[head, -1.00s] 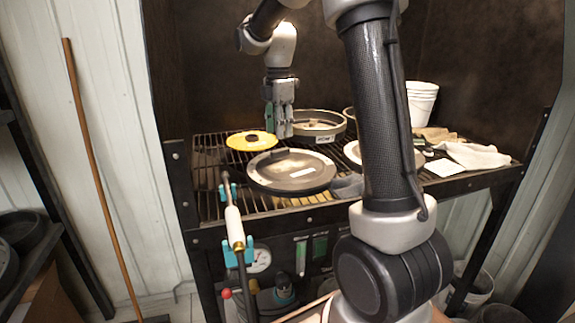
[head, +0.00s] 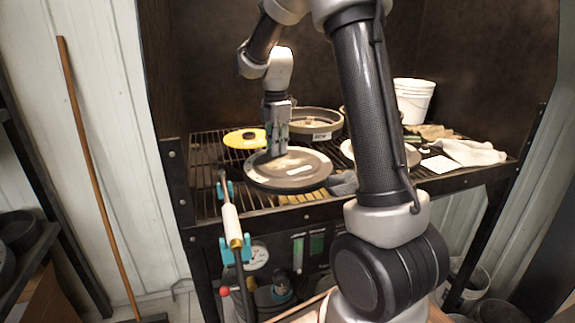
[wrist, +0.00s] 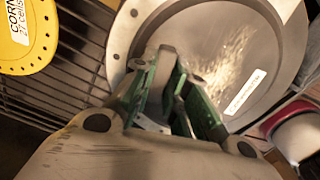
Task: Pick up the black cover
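My gripper (head: 276,155) points down over the disc's back-left part. I cannot tell whether the fingertips touch the disc.
A yellow disc (head: 240,139) lies behind and left on the rack (head: 207,180). A round pan (head: 318,135) stands behind. Another grey disc (head: 348,153) is partly hidden by my arm. A white bucket (head: 414,100) and cloth (head: 475,152) are at right. A white-handled tool (head: 232,222) is at the front left.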

